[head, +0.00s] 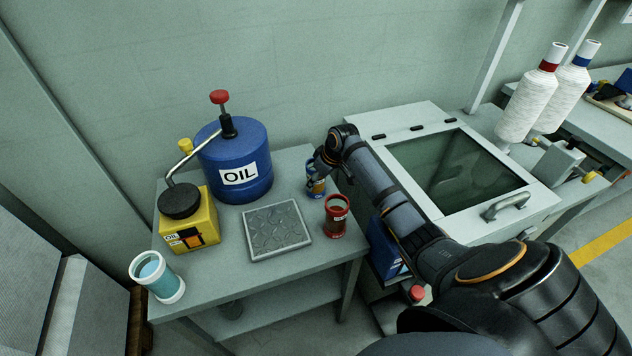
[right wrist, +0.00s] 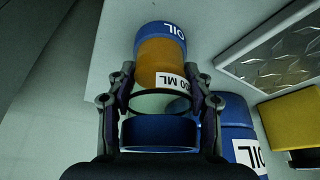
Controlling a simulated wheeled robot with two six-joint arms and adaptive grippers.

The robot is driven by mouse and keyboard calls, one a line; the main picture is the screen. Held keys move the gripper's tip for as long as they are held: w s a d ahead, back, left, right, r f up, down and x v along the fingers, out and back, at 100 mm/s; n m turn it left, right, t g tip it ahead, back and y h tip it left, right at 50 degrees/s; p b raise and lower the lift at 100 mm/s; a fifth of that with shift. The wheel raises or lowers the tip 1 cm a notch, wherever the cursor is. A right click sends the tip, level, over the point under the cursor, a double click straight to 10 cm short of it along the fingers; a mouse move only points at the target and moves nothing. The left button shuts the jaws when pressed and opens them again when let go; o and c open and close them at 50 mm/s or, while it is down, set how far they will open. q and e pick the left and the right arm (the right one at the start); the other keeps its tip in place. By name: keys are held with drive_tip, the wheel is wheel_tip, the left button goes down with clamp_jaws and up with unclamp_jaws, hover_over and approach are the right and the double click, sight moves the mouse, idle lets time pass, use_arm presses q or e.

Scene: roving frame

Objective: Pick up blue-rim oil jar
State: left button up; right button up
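The blue-rim oil jar (head: 315,186) stands near the right back edge of the small grey table, partly covered by my right gripper (head: 320,164). In the right wrist view the jar (right wrist: 162,62) is clear glass with amber oil, blue rims at both ends and white lettering. The two fingers of my right gripper (right wrist: 159,72) lie on either side of the jar, very close to its wall. I cannot tell whether they press on it. My left gripper is out of view.
A red-rimmed jar (head: 336,216) stands close by on the table (head: 223,254). A metal plate (head: 276,230), a blue oil drum (head: 234,162), a yellow oil can (head: 188,220) and a light-blue jar (head: 157,277) stand to the left. A lidded cabinet (head: 420,118) lies right.

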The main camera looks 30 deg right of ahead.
drive_tip(key=c, duration=0.7)
drive_tip(key=shift+r, duration=0.1)
drive_tip(key=shift+r, duration=0.75)
drive_tip(key=s+d+r+b, duration=0.2)
drive_tip(key=s+d+r, duration=0.5)
drive_tip(key=d+r, duration=0.4)
drive_tip(key=shift+d+r, duration=0.15)
drive_tip(key=shift+d, duration=0.35)
